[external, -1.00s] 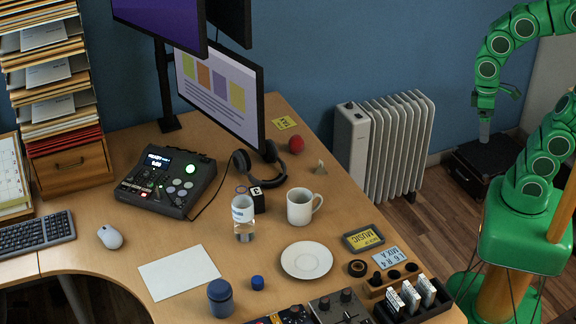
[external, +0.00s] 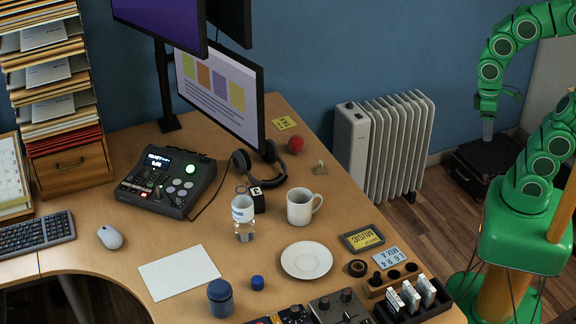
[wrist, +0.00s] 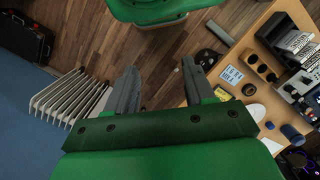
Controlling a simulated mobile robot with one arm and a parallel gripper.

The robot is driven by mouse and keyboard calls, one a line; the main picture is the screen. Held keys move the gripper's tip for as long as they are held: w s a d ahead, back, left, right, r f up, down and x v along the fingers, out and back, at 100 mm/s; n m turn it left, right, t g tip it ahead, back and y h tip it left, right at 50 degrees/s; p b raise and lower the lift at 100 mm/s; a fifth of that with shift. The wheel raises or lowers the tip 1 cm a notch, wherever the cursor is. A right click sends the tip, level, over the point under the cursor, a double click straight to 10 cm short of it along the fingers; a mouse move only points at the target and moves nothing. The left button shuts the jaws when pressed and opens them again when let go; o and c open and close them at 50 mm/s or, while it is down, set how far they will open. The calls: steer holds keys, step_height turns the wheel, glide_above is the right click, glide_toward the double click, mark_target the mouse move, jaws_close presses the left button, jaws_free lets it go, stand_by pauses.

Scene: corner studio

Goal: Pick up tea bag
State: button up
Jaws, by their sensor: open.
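A small pale, pointed object that looks like the tea bag (external: 320,168) sits on the desk near its right edge, behind the white mug (external: 300,206). It is too small to be sure. I cannot make it out in the wrist view. My gripper (external: 488,128) hangs well right of the desk, beyond the radiator and far from the tea bag. In the wrist view my gripper (wrist: 161,82) has its two grey fingers wide apart, with nothing between them.
The white radiator (external: 388,145) stands between my gripper and the desk (external: 215,225). A black case (external: 482,165) lies on the floor below my gripper.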

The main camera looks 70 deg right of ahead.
steer(key=w+a+f+m+y, duration=0.25)
steer(key=w+a+y, duration=0.3)
steer(key=w, duration=0.65)
steer(key=w+a+f+m+y, duration=0.1)
steer(key=w+a+m+y, duration=0.3)
steer(key=w+a, duration=0.55)
steer(key=m+t+y, duration=0.3)
steer(key=m+t, duration=0.5)
steer(key=m, duration=0.7)
glide_above(322, 163)
steer(key=s+a, duration=0.2)
steer(key=s, duration=0.2)
step_height(322, 163, down, 20)
steer(key=d+f+m, duration=0.1)
steer(key=d+f, duration=0.1)
steer(key=d+f+m+t+h, duration=0.1)
steer(key=d+f, duration=0.1)
steer(key=d+f+m, duration=0.1)
steer(key=d+f, duration=0.1)
steer(key=f, duration=0.1)
steer(key=shift+w+d+f+m+t+h, duration=0.1)
steer(key=shift+w+d+m+t+h, duration=0.2)
steer(key=shift+d+m+t+h, duration=0.1)
steer(key=shift+w+r+x, duration=0.1)
steer(key=shift+w+x, duration=0.05)
steer(key=shift+x, duration=1.8)
steer(key=shift+w+r+x, duration=0.15)
steer(key=shift+w+x, duration=0.05)
steer(key=shift+x, duration=1.8)
steer(key=shift+d, duration=0.15)
